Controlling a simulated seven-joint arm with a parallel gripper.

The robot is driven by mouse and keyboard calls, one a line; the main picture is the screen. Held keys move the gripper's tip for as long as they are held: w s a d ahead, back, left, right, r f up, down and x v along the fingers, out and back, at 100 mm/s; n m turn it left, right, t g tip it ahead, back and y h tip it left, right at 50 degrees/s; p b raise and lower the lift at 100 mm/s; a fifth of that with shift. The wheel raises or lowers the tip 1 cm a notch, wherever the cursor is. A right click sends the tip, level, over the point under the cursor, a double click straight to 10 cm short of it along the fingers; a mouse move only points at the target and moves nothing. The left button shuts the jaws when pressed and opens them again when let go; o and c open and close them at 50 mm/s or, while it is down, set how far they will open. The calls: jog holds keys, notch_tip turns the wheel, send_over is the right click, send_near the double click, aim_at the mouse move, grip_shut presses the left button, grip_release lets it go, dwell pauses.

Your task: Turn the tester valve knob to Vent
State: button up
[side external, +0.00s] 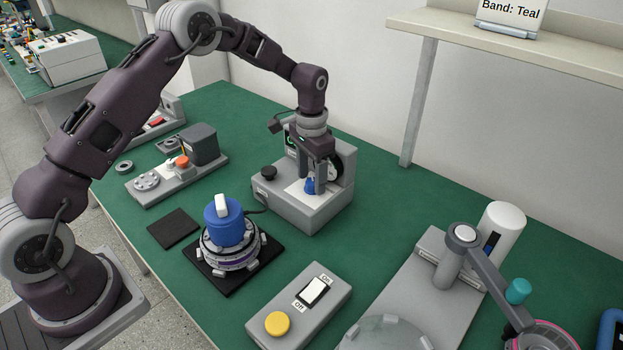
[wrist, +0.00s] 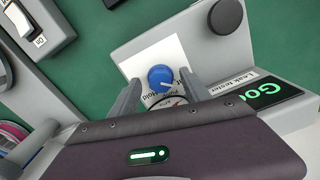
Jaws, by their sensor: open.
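The leak tester (side external: 312,213) is a grey box with a raised back panel on the green bench. Its blue valve knob (side external: 309,186) sits on a white label plate; in the wrist view the knob (wrist: 160,78) has a pale pointer mark toward the lower right. Printed words around it are partly hidden; one looks like "Hold". My gripper (side external: 313,187) points down over the tester, with its fingers open on either side of the knob. In the wrist view the fingers (wrist: 159,84) flank the knob with visible gaps. I cannot tell their exact height relative to it.
A black knob (side external: 269,172) stands on the tester's left. A blue-topped hub motor (side external: 232,248) sits on a black mat in front. A switch box (side external: 298,305) with a yellow button is nearer. The tester's screen (wrist: 268,93) shows green text beginning "Go", partly cut off.

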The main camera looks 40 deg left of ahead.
aim_at(311, 182)
notch_tip(311, 182, up, 6)
jog(key=shift+r, duration=0.1)
jog(key=shift+s+r, duration=0.1)
jog(key=shift+r, duration=0.15)
jog(key=s+d+r+n+t, duration=0.1)
jog(key=s+d+r+t, duration=0.15)
jog(key=s+r, duration=1.3)
jog(key=s+r+n+t, duration=0.1)
jog(key=s+t, duration=0.2)
jog(key=s, duration=1.6)
jog(key=shift+s+d+r+n, duration=0.2)
jog(key=shift+s+r+n, duration=0.1)
jog(key=shift+n, duration=0.1)
